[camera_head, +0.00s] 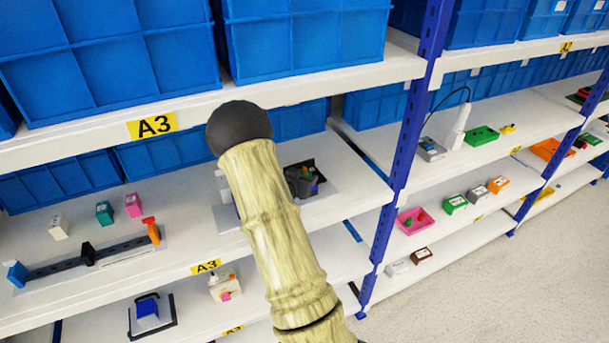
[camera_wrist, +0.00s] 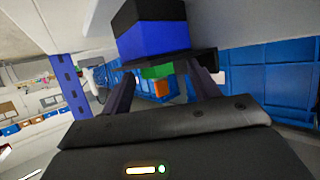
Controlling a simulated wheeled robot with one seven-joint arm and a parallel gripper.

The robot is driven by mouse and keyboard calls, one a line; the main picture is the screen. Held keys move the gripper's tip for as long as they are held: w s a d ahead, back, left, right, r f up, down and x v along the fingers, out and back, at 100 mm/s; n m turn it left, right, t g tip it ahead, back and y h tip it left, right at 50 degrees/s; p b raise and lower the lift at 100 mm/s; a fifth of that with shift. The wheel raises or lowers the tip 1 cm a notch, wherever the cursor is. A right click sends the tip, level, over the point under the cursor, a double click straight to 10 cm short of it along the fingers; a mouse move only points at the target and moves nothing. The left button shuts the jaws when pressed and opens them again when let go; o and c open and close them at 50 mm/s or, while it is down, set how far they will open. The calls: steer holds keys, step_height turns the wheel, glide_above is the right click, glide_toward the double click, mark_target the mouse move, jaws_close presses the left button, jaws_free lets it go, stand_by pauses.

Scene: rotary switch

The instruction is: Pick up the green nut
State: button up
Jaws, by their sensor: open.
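My gripper (camera_wrist: 163,76) shows in the wrist view with its two dark fingers apart. A small green piece (camera_wrist: 157,72), which looks like the green nut, shows between the fingers. I cannot tell its distance or whether a finger touches it. An orange piece (camera_wrist: 160,88) shows just below it. A blue block with a black part (camera_wrist: 152,38) fills the space above the fingers. In the head view, a small green piece (camera_head: 306,171) shows among dark parts on the middle shelf, right of my arm. My arm hides much of that area, and the gripper is not clear there.
The white shelf (camera_head: 352,185) stands between blue uprights (camera_head: 408,130). Blue bins (camera_head: 305,40) fill the shelf above. A black rail (camera_head: 60,265) with small blocks lies to the left. A white shelf underside also shows in the wrist view, close to my gripper.

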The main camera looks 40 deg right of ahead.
steer(key=shift+s, duration=0.15)
steer(key=shift+d, duration=0.1)
steer(key=shift+c, duration=0.7)
steer(key=c, duration=0.9)
step_height(320, 180, up, 10)
steer(key=shift+r+b, duration=0.1)
steer(key=shift+b, duration=0.75)
